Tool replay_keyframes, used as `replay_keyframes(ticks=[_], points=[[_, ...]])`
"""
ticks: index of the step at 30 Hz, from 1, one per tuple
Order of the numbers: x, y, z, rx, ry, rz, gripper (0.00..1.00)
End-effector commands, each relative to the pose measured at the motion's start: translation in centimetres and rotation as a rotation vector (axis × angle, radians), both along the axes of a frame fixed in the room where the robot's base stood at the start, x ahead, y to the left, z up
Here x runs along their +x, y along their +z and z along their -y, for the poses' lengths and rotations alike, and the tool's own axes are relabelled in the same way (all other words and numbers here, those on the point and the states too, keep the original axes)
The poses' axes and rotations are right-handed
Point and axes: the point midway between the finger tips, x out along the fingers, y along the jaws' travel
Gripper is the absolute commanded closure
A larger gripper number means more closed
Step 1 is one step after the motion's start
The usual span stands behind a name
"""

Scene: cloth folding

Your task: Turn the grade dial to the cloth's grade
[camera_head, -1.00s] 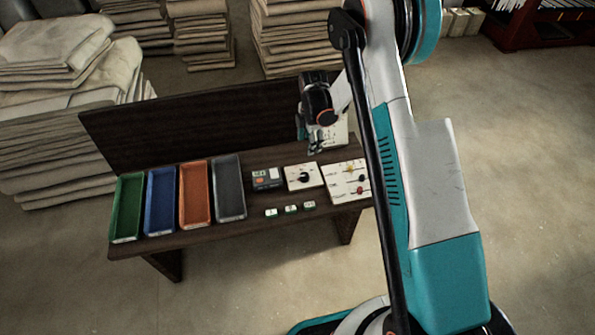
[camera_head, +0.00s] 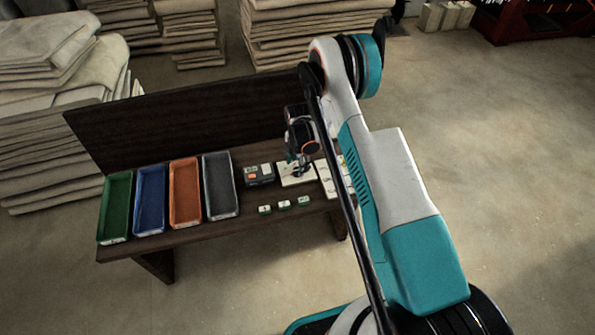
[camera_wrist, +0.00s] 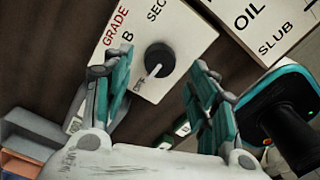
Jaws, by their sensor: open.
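The grade dial is a black round knob (camera_wrist: 159,60) on a white panel (camera_wrist: 187,30) with the red word GRADE, a "B" and "SEC" in the wrist view. A mark near "OFF" is at its lower left. In the head view the white panel (camera_head: 290,181) lies on the bench, partly covered by my gripper (camera_head: 298,166). My gripper (camera_wrist: 160,85) is open in the wrist view. Its teal fingers stand on either side of the knob, with the knob between and beyond the tips. Whether the fingers touch it, I cannot tell. No cloth shows on the bench.
A second white panel (camera_wrist: 262,22) reading OIL and SLUB stands beside the dial panel. A dark box (camera_head: 259,174), several small green-and-white blocks (camera_head: 284,204) and green, blue, orange and grey trays (camera_head: 221,214) lie left or in front. Stacked cloths (camera_head: 50,110) stand behind left.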

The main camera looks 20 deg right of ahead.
Motion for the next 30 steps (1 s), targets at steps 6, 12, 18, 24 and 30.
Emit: replay_keyframes(ticks=[6, 12, 18, 24, 30], points=[[0.0, -2.6, 0.0, 0.0, 0.0, 0.0, 0.47], [0.0, -3.1, 0.0, 0.0, 0.0, 0.0, 0.47], [0.0, -3.1, 0.0, 0.0, 0.0, 0.0, 0.47], [0.0, -3.1, 0.0, 0.0, 0.0, 0.0, 0.92], [0.0, -3.1, 0.0, 0.0, -0.002, 0.0, 0.92]])
